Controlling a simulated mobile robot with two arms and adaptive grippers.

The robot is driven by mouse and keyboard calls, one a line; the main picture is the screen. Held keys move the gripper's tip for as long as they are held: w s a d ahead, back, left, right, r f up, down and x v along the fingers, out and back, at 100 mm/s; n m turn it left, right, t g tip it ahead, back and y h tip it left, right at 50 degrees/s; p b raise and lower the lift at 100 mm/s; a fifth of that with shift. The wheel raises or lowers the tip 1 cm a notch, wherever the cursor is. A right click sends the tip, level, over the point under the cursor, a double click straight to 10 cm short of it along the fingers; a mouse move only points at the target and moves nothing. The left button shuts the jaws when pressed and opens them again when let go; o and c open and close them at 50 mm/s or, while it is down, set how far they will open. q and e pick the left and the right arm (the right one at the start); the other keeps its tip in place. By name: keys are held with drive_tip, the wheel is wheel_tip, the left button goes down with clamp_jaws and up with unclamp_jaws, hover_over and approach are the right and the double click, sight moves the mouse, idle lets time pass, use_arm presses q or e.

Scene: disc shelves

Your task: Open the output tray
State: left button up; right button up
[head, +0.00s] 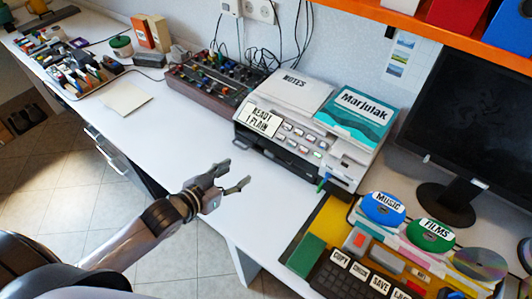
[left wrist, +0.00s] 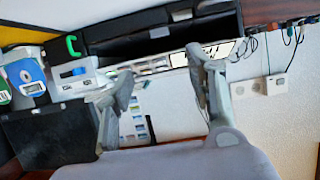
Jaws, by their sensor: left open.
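The grey printer (head: 290,110) stands on the white desk, with a control panel, a label reading READY 1 PLAIN, and a dark front (head: 275,153). No tray visibly sticks out from that front; I cannot make out the tray's edge. A green-blue tab (head: 323,184) shows at the front's right end. My left gripper (head: 238,172) is open and empty, in front of the printer and apart from it, over the desk's front part. In the left wrist view my left gripper (left wrist: 160,60) is open, with the dark printer front (left wrist: 160,30) beyond it. My right gripper is not in view.
A mixer (head: 215,85) stands left of the printer. Right of it are a monitor (head: 470,120), a blue disc (head: 383,208), a green disc (head: 430,235) and a black keypad (head: 350,280).

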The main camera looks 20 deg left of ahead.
sight(268, 153)
use_arm(q)
drive_tip(key=x, duration=1.5)
drive_tip(key=shift+c, duration=0.2)
clamp_jaws()
